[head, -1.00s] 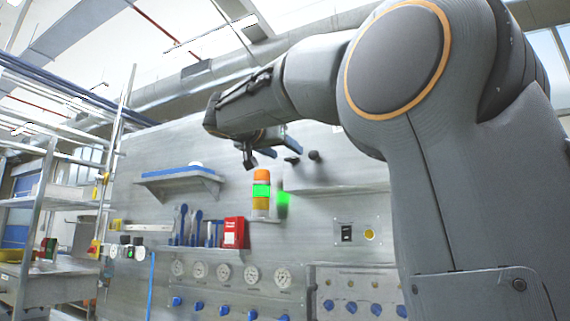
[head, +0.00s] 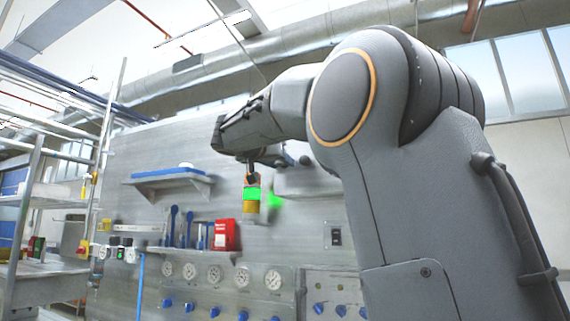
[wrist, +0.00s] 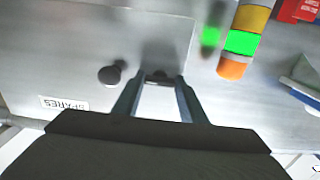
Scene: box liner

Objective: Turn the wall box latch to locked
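The wall box is a grey metal box front (wrist: 60,50) with a label reading SPARES (wrist: 65,103) in the wrist view; in the head view its front (head: 305,183) is partly behind my arm. A round black knob (wrist: 112,75) stands out from it, also showing in the head view (head: 305,160). A small dark piece (wrist: 160,77), possibly the latch, sits between my fingertips; its turn position is unclear. My gripper (wrist: 161,80) is open, its fingers apart on either side of that piece. Contact cannot be told. In the head view my gripper (head: 262,165) is in front of the wall.
A signal light (head: 251,197) with a green band stands beside the box, also in the wrist view (wrist: 242,42). A blue-topped shelf (head: 167,180), a red box (head: 226,235) and several gauges (head: 215,273) are on the wall. A rack stands at the left.

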